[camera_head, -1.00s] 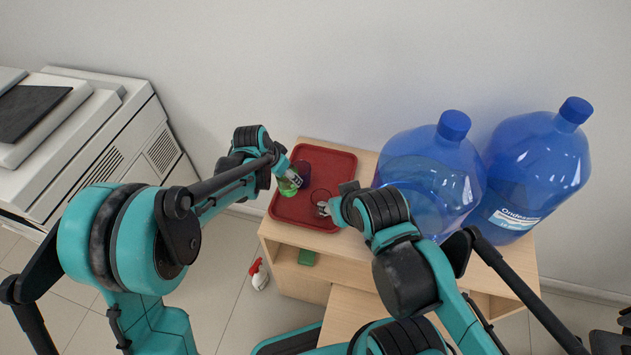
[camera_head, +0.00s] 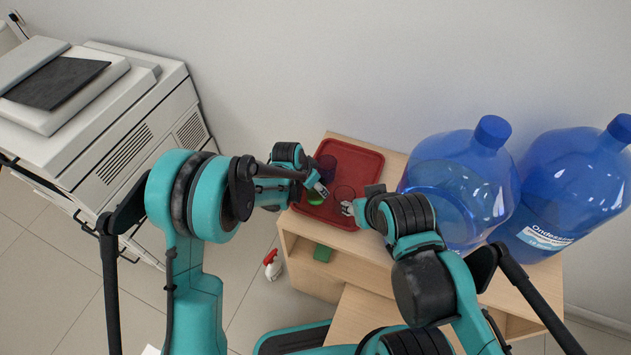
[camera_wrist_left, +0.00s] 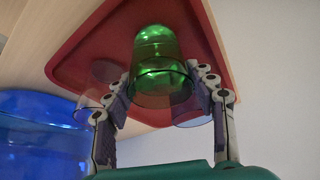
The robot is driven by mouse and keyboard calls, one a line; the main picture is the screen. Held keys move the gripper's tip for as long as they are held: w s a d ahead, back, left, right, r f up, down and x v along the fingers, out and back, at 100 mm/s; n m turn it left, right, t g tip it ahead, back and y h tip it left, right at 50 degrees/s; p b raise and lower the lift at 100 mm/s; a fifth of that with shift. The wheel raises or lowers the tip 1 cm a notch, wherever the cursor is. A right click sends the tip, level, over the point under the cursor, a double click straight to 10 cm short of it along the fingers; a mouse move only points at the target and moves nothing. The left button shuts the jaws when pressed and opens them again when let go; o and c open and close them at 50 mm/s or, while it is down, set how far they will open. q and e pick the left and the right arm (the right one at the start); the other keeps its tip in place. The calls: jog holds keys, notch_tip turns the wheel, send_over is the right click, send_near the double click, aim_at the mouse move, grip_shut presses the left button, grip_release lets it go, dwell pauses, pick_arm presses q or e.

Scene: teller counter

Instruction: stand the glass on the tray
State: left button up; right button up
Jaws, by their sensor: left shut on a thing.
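The green see-through glass (camera_wrist_left: 157,50) is between the two fingers of my left gripper (camera_wrist_left: 162,100) in the left wrist view, and the gripper is shut on it. Its wide rim faces the camera and its narrower end points toward the red tray (camera_wrist_left: 85,45). In the head view the glass (camera_head: 316,199) is at the front left part of the tray (camera_head: 367,163), partly hidden by my left gripper (camera_head: 319,188). I cannot tell whether it touches the tray. My right gripper (camera_head: 347,208) is at the tray's front right edge; its jaws are too small to read.
A dark see-through glass (camera_head: 327,167) stands on the tray's back left, and another round rim (camera_head: 345,192) shows near my right gripper. Blue water bottles (camera_head: 462,185) (camera_head: 566,190) crowd the right side of the wooden counter (camera_head: 396,165). A printer (camera_head: 120,120) stands at left.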

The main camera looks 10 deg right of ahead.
pick_arm(q)
jog(key=shift+s, duration=0.1)
jog(key=shift+f, duration=0.15)
jog(key=o, duration=1.6)
jog(key=shift+r, duration=0.3)
jog(key=p+v, duration=0.2)
jog(key=v, duration=1)
